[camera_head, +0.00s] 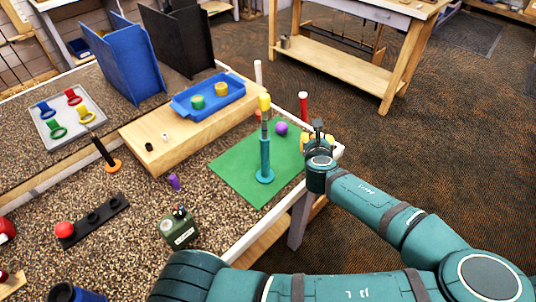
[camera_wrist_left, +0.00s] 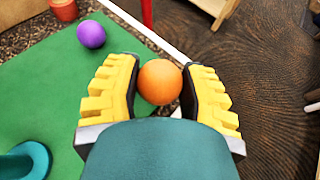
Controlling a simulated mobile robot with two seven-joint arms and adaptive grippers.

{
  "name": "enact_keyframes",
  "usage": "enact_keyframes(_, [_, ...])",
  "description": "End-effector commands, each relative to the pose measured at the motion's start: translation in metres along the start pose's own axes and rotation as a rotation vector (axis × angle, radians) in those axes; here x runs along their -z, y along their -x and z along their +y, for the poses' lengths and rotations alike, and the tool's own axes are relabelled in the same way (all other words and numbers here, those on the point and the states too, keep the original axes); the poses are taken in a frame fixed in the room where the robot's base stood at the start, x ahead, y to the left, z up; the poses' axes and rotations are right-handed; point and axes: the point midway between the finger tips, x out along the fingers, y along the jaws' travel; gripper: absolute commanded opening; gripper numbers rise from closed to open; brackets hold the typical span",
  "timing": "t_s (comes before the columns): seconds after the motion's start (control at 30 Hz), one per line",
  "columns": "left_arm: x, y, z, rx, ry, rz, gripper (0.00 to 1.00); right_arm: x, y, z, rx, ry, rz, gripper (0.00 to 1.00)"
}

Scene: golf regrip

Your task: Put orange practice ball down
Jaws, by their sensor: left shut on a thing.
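My left gripper (camera_head: 318,141) is above the right edge of the green mat, near the table's white rim. In the left wrist view, its yellow fingers (camera_wrist_left: 160,85) are shut on the orange practice ball (camera_wrist_left: 160,81). The ball sits between the fingertips; in the head view the gripper hides it. How high it is above the surface I cannot tell. The green mat (camera_head: 233,166) lies flat on the table and also shows in the left wrist view (camera_wrist_left: 42,95). My right gripper is not in view.
A purple ball (camera_head: 281,128) rests on the mat, left of the gripper. A teal post (camera_head: 265,160) with a yellow top stands on the mat. A red post (camera_head: 303,106) stands behind the gripper. A blue tray (camera_head: 208,97) sits on a wooden block. The mat's front part is bare.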

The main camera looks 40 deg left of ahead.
Motion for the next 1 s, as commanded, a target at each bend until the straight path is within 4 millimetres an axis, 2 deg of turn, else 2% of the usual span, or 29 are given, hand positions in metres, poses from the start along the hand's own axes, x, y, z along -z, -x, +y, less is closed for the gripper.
enact_keyframes(0.2, [-0.031,0.002,0.038,-0.293,0.127,0.0,0.09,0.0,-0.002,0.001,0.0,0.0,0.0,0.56])
enact_keyframes(0.47, [-0.047,0.012,0.061,-0.474,0.199,0.002,0.09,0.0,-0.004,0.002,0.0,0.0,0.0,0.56])
enact_keyframes(0.57, [-0.039,0.009,0.063,-0.492,0.202,0.002,0.09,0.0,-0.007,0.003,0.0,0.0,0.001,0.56])
enact_keyframes(0.8, [0.0,-0.007,0.064,-0.495,0.201,0.002,0.08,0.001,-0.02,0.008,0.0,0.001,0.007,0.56])
enact_keyframes(1.0, [0.013,-0.012,0.063,-0.492,0.203,0.002,0.08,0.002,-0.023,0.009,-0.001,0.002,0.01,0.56])
